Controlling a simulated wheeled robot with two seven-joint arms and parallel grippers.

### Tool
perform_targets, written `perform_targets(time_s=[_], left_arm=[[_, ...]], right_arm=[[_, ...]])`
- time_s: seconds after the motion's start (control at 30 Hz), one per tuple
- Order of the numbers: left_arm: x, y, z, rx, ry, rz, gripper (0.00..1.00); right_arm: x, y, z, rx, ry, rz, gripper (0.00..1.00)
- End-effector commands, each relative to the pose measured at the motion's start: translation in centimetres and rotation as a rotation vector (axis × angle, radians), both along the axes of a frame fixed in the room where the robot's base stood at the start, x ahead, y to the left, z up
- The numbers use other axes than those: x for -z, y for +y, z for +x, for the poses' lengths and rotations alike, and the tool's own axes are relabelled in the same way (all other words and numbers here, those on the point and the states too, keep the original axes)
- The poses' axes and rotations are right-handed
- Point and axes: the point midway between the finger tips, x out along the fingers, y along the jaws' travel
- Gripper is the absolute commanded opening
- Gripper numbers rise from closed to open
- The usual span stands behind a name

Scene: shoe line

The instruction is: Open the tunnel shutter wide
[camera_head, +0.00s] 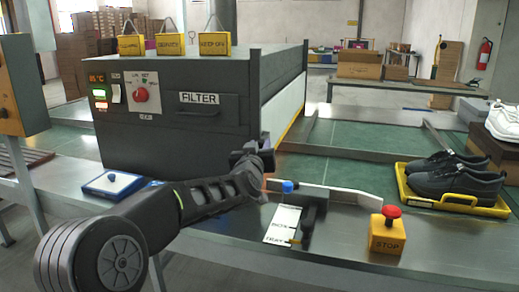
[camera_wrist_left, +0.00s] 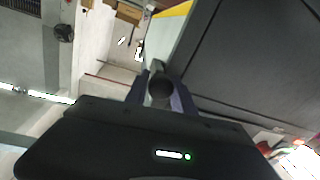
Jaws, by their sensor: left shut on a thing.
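The dark grey tunnel box (camera_head: 180,148) stands on the line at the left. A pale panel (camera_head: 283,108) with a yellow lower edge, which may be the shutter, shows on its right side. My left gripper (camera_head: 262,158) is at the box's front right corner, its fingers partly hidden in the head view. In the left wrist view the fingers (camera_wrist_left: 161,92) are shut around a dark round-ended handle (camera_wrist_left: 160,88), beside the dark box wall. How the handle joins the shutter is hidden. My right gripper is in neither view.
A blue knob (camera_head: 288,186), a dark lever (camera_head: 309,214) and a yellow stop box (camera_head: 387,235) are at the right. A yellow tray (camera_head: 447,200) with black shoes sits on the green belt (camera_head: 345,177).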

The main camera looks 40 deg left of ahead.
Motion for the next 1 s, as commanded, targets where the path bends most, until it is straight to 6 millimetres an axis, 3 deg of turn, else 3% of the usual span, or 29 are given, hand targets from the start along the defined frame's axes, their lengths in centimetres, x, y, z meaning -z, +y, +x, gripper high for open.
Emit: perform_targets(time_s=[0.03,0.1,0.4,0.6,0.97,1.0], left_arm=[[-3.1,0.0,0.0,-0.001,-0.006,0.001,0.00],[-5.1,0.0,0.0,-0.001,-0.006,0.001,0.00],[-12.0,0.0,0.0,-0.001,-0.007,0.001,0.00],[-13.5,0.1,-0.1,-0.003,-0.006,0.002,0.00],[-13.4,0.1,-0.1,-0.003,-0.006,0.003,0.00],[-13.4,0.1,-0.1,-0.003,-0.006,0.003,0.33]], right_arm=[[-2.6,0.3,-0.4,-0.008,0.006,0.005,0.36],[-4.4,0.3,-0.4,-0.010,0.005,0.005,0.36],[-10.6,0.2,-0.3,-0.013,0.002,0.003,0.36],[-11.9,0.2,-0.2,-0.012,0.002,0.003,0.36],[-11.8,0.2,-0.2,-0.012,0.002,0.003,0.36],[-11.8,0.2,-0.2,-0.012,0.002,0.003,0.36]])
